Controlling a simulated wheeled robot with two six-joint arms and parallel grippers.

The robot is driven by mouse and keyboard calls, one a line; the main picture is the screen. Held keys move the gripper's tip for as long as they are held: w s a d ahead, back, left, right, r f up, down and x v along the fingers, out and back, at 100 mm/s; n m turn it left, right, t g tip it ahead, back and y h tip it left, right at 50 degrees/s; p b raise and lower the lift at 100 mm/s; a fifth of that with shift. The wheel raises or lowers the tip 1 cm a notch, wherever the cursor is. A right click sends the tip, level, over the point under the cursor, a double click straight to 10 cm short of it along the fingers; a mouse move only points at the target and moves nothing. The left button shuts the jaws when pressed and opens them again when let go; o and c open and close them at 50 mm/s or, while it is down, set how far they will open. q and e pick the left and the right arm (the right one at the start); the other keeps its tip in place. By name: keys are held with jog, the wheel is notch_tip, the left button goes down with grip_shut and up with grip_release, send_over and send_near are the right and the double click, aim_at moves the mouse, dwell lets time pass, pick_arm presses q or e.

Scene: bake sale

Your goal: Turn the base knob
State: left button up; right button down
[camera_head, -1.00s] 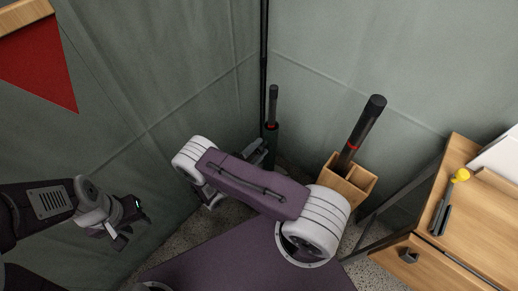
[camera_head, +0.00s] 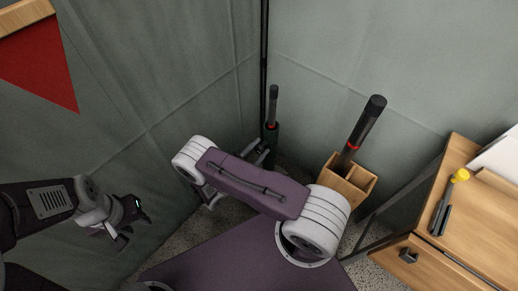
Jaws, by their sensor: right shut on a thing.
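A dark upright tube with a red ring (camera_head: 271,129) stands in the corner behind my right arm, with a thinner dark shaft rising from its top. My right gripper (camera_head: 261,150) is at the left side of this tube, low down and partly hidden behind my own purple and white arm. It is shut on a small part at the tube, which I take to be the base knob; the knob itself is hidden. My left gripper (camera_head: 132,230) hangs at the left in front of the tent wall, with its fingers apart and empty.
A wooden box (camera_head: 346,190) holding a dark pole with a red ring (camera_head: 362,132) stands right of my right arm. A wooden cabinet (camera_head: 465,227) is at the right, with a yellow-ended tool (camera_head: 442,215) on top. Grey tent walls close the corner.

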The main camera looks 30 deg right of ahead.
jog(key=shift+f, duration=0.1)
jog(key=c, duration=0.9)
grip_release()
jog(key=p+v, duration=0.1)
jog(key=v, duration=0.8)
